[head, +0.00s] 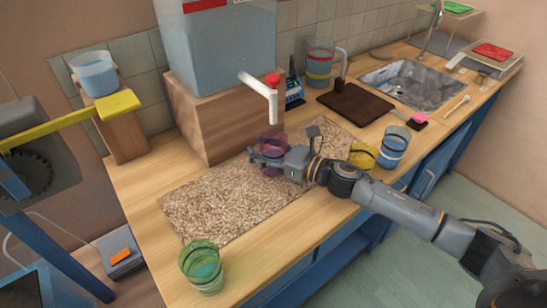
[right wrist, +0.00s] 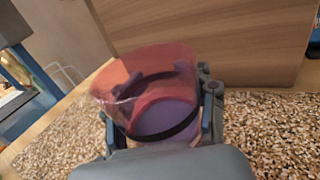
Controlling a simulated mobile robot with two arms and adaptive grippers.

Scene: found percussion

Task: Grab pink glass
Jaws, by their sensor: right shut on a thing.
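The pink glass (head: 272,143) stands on the pebbled mat (head: 235,195), under the white spout with the red tap. It is see-through pink with a dark band and a purplish lower part. My right gripper (head: 268,158) is shut on it, reaching in from the right. In the right wrist view the pink glass (right wrist: 150,85) sits between the two fingers (right wrist: 160,125), one on each side. Its base is hidden there by the gripper body. My left gripper does not show.
A green glass (head: 201,268) stands at the counter's front left. A yellow glass (head: 363,156) and a blue glass (head: 393,147) stand right, close to my right arm. The wooden block (head: 225,125) under the water tank is just behind the pink glass. A sink (head: 410,85) lies farther right.

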